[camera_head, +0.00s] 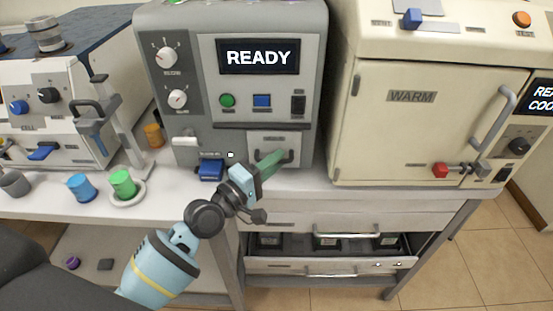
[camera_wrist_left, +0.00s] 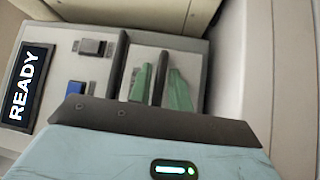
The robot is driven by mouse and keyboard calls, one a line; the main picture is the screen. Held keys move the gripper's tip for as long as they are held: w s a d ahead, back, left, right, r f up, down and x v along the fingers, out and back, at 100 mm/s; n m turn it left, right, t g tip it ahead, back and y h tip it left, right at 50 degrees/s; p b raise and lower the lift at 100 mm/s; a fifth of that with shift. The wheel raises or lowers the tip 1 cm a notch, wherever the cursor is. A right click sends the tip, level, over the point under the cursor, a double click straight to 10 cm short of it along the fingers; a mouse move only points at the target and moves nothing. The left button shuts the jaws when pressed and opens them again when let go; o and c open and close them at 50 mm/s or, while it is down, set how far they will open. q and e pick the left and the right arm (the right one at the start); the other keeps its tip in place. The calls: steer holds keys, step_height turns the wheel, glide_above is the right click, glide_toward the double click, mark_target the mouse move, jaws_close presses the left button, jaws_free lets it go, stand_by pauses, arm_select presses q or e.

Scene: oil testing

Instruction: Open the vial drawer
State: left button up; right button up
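The grey machine with the READY screen has a small pale drawer front (camera_head: 268,139) low on its right side, with a dark bar handle (camera_head: 289,156); I take this for the vial drawer. It looks shut. My left gripper (camera_head: 270,162) reaches it from below left, its green fingers at the handle. In the left wrist view, the fingers (camera_wrist_left: 160,82) stand apart, one on each side of the dark handle (camera_wrist_left: 157,78). Whether either finger touches the handle, I cannot tell. My right gripper is not in view.
Below the bench, a wide drawer (camera_head: 330,268) stands open with dark items inside. A blue block (camera_head: 210,169) lies left of the gripper; blue (camera_head: 81,187) and green (camera_head: 123,183) cups stand further left. A cream WARM cabinet (camera_head: 430,120) stands right.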

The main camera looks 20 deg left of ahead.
arm_select(q)
steer(key=shift+w+d, duration=0.3)
steer(key=shift+w, duration=0.15)
jaws_close()
